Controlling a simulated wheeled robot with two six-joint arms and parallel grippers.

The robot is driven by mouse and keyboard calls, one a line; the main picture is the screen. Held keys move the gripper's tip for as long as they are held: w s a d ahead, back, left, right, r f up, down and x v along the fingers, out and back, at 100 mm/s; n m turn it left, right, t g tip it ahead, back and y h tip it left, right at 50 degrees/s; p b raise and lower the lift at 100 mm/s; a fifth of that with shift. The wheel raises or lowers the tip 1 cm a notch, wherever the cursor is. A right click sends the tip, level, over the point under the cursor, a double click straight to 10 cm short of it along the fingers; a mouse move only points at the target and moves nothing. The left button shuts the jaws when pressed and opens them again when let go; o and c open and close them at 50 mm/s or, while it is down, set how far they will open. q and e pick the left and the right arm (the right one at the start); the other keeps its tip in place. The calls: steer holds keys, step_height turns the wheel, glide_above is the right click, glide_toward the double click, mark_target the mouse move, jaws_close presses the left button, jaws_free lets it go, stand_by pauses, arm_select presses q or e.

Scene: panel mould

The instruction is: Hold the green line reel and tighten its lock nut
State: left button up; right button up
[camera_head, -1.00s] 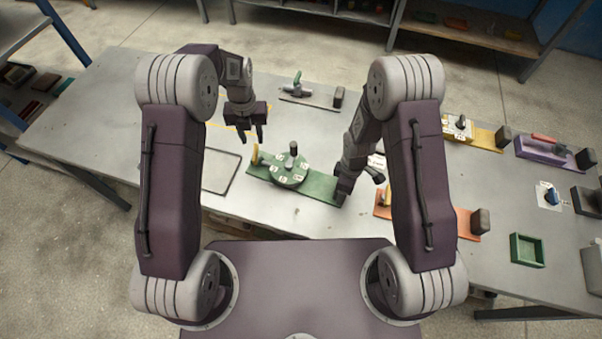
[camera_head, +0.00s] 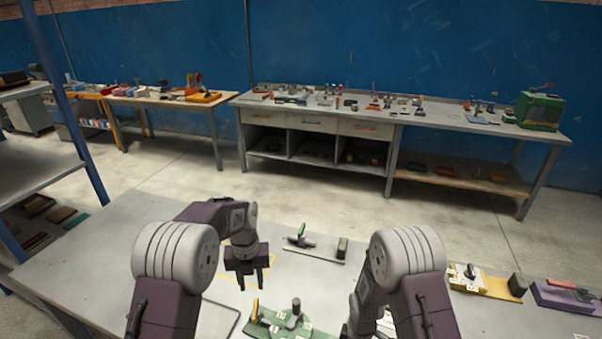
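The green line reel (camera_head: 267,331) is at the bottom edge of the head view, its lower part cut off. A yellow upright handle (camera_head: 255,309) stands at its left and a dark grey upright post (camera_head: 295,311) near its middle. I cannot tell which part is the lock nut. My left gripper (camera_head: 251,286) hangs above and behind the reel, fingers pointing down, apart and empty. My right arm comes down at the right of the reel; its gripper is below the picture edge.
A tool with a green handle (camera_head: 301,236) lies on a grey plate behind the reel. A yellow board (camera_head: 497,286) and a purple block (camera_head: 560,297) sit at the right. The table (camera_head: 130,235) is clear at the left. A long workbench (camera_head: 450,118) stands against the blue wall.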

mark_target(255, 308)
arm_select(q)
step_height(255, 308, down, 12)
steer(key=n, duration=3.4)
steer(key=shift+a, duration=0.1)
